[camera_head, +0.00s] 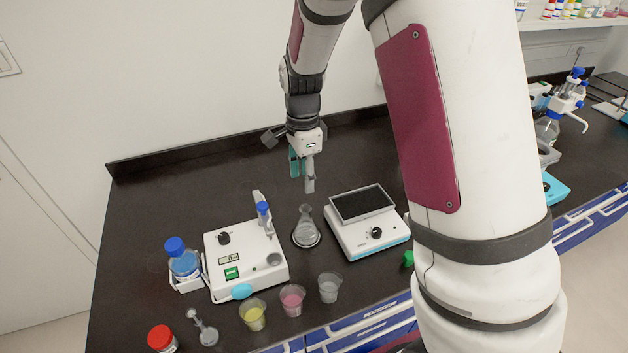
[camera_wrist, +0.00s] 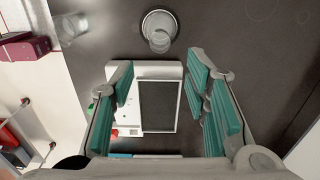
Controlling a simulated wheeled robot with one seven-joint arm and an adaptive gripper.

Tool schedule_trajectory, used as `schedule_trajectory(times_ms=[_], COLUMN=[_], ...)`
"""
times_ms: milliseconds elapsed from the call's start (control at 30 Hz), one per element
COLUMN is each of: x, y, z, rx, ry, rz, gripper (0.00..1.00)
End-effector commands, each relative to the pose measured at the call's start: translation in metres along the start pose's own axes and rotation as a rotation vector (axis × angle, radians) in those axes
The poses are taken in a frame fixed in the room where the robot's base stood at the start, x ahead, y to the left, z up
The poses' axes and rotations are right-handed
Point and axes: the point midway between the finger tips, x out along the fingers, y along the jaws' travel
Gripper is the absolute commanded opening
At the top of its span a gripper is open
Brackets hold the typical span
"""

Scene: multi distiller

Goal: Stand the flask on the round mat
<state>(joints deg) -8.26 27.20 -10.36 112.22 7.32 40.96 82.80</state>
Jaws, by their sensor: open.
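A clear conical flask (camera_head: 305,228) stands upright on the round mat (camera_head: 317,243), a small dark disc with a pale rim. In the wrist view, the flask (camera_wrist: 160,41) shows from above within the mat (camera_wrist: 148,21) at the top. My gripper (camera_head: 302,174) is open and empty, in the air above and behind the flask, apart from it. In the wrist view, the teal-padded fingers of my gripper (camera_wrist: 163,78) are spread, with nothing between them but the view of a device below.
A white device with a dark plate (camera_head: 362,203) stands right of the flask, and a white instrument (camera_head: 245,262) stands left. Cups of yellow (camera_head: 252,316), pink (camera_head: 292,301) and clear (camera_head: 329,288) stand in front. A small glass vessel (camera_head: 208,336) is front left. The bench behind is clear.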

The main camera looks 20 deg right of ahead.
Motion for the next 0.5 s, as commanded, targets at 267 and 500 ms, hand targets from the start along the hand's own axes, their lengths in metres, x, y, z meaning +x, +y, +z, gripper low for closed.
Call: schedule_trajectory(times_ms=[267, 500], x=[-0.082, -0.155], y=[0.033, 0.092], z=[0.003, 0.005], rx=[-0.286, -0.669], ry=[-0.019, 0.024], rz=[-0.106, -0.226], gripper=[0.43, 0.43])
